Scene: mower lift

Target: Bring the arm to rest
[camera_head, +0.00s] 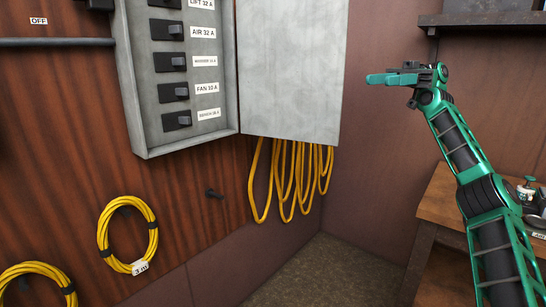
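My arm is green and black and rises from the lower right corner of the head view. My gripper (378,79) is at its upper end, pointing left in front of the brownish wall. Its teal fingers are seen nearly side-on and overlap, so I cannot tell whether they are apart. I see nothing held in it. It is to the right of the grey breaker box's open door (292,65), with a gap between them in the picture.
The open grey box (139,95) holds labelled breaker switches. Yellow cable loops (285,190) hang below its door. Yellow coils (103,233) hang on the wood panel, near a dark peg (213,193). A wooden bench (436,205) with small items stands right, below a dark shelf (490,18).

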